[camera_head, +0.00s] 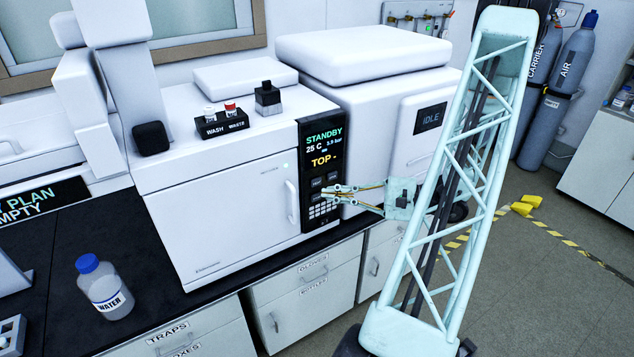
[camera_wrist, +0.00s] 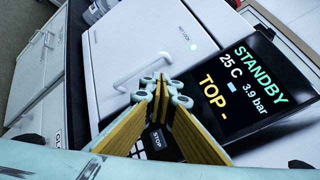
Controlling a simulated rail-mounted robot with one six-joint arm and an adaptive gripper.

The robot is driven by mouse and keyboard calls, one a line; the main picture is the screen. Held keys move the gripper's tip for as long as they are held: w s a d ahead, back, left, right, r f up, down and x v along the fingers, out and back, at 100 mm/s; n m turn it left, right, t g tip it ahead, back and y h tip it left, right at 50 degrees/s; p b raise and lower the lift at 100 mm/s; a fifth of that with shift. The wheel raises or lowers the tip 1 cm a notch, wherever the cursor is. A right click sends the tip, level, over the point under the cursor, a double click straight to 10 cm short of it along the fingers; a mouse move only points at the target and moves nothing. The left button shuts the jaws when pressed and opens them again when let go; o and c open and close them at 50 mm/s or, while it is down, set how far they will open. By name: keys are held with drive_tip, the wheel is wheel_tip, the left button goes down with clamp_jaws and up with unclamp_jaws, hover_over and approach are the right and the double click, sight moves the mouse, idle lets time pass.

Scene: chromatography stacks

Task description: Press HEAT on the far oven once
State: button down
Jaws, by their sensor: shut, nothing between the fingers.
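The white oven (camera_head: 225,205) stands on the black bench with its door closed. Its dark control panel (camera_head: 321,150) reads STANDBY, 25 C, 3.9 bar and TOP. The same screen shows large in the wrist view (camera_wrist: 236,85). Below it are small keys and a keypad (camera_head: 320,210); no HEAT label is legible. My gripper (camera_head: 325,192) is shut and empty, its yellow-lined fingertips at the key area. Whether they touch the panel I cannot tell. In the wrist view my gripper (camera_wrist: 161,78) covers part of the panel, and a STOP key (camera_wrist: 157,139) shows between the fingers.
A door handle (camera_head: 291,202) sticks out left of the panel. A white unit with an IDLE screen (camera_head: 429,119) stands on the right. WASH and WASTE vials (camera_head: 222,122) sit on the oven's top. A blue-capped water bottle (camera_head: 103,288) stands at the bench front.

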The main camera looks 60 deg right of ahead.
drive_tip(key=shift+w+d, duration=0.3)
drive_tip(key=shift+w, duration=0.35)
drive_tip(key=shift+w+d, duration=0.25)
drive_tip(key=shift+w, duration=0.35)
drive_tip(key=shift+w+d+b, duration=0.35)
drive_tip(key=shift+w+b, duration=0.2)
drive_tip(key=shift+w, duration=0.25)
idle(2.0)
drive_tip(key=shift+s, duration=0.15)
idle(0.4)
drive_tip(key=shift+s+a+b, duration=0.3)
drive_tip(key=shift+s, duration=0.3)
drive_tip(key=shift+s+a, duration=0.1)
drive_tip(key=shift+s, duration=0.05)
drive_tip(key=shift+s+a+b, duration=0.2)
drive_tip(key=shift+s+a, duration=0.1)
drive_tip(key=shift+s, duration=0.45)
drive_tip(key=shift+s+a+b, duration=0.25)
drive_tip(key=shift+s+a, duration=0.1)
drive_tip(key=shift+s, duration=0.35)
drive_tip(key=shift+s+a+b, duration=0.2)
drive_tip(key=shift+s+a, duration=0.1)
drive_tip(key=shift+s, duration=0.45)
